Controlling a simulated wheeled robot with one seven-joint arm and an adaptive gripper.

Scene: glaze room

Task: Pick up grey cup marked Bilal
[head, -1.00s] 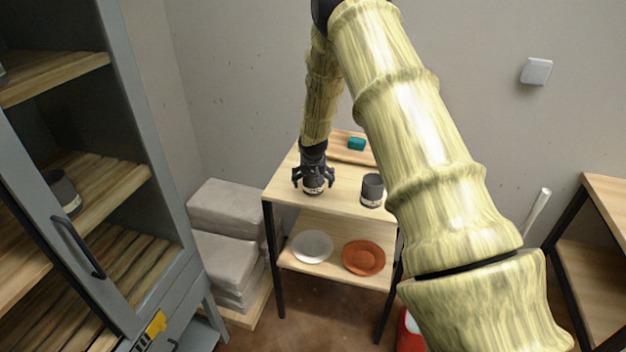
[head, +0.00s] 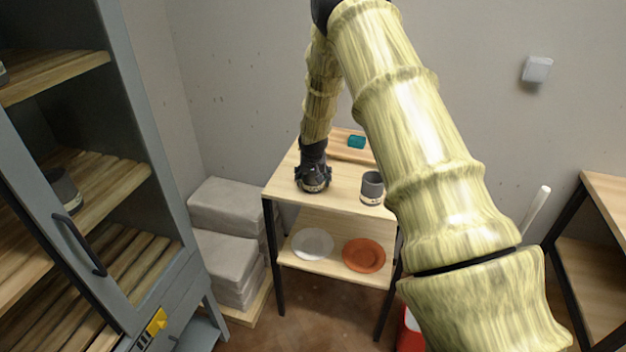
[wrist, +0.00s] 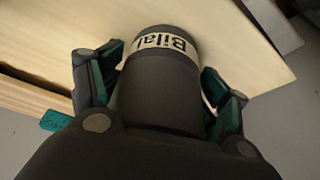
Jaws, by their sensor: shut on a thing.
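The grey cup marked Bilal (wrist: 160,80) shows in the wrist view, its pale label readable as "Bilal". My gripper (wrist: 163,85) is shut on it, with a finger on each side of the cup. In the head view my gripper (head: 313,180) is low over the left part of the small table's top. The cup is mostly hidden there, with part of its label (head: 314,189) showing below the fingers. I cannot tell whether it touches the tabletop.
Another dark grey cup (head: 372,187) with a label stands to the right on the tabletop (head: 340,190). A teal block (head: 356,142) lies on a board behind. A white plate (head: 313,244) and an orange plate (head: 363,256) lie on the lower shelf. A grey cabinet (head: 150,180) stands left.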

